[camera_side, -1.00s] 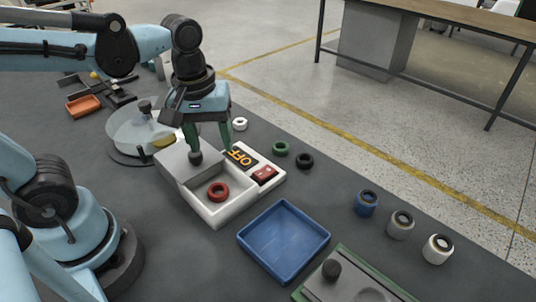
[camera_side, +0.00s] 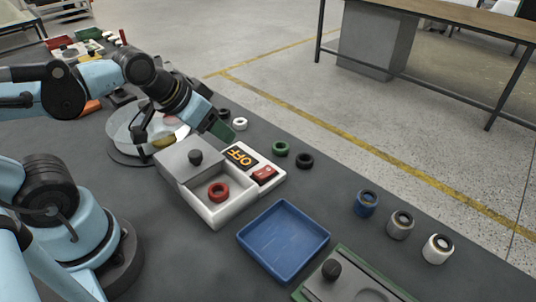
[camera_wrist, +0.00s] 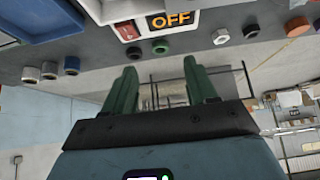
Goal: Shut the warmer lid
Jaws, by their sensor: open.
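The warmer (camera_side: 213,216) is a white box with an open-topped compartment in front and a grey lid (camera_side: 178,162) with a black knob (camera_side: 195,157). The lid covers the back left part; the front part is uncovered and a red ring (camera_side: 218,191) lies in it. A panel reading OFF (camera_side: 241,157) and a red switch (camera_side: 264,174) are on its right side, and the panel also shows in the wrist view (camera_wrist: 170,20). My gripper (camera_side: 216,128) is open and empty, behind and above the lid, tilted to the right, apart from the knob. Its green fingers show in the wrist view (camera_wrist: 160,88).
A blue tray (camera_side: 284,241) stands in front of the warmer. Green (camera_side: 281,148) and black (camera_side: 304,160) rings lie to its right, with a white one (camera_side: 240,124) behind. A clear round cover (camera_side: 130,132) stands left of my gripper. Several nuts stand at right.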

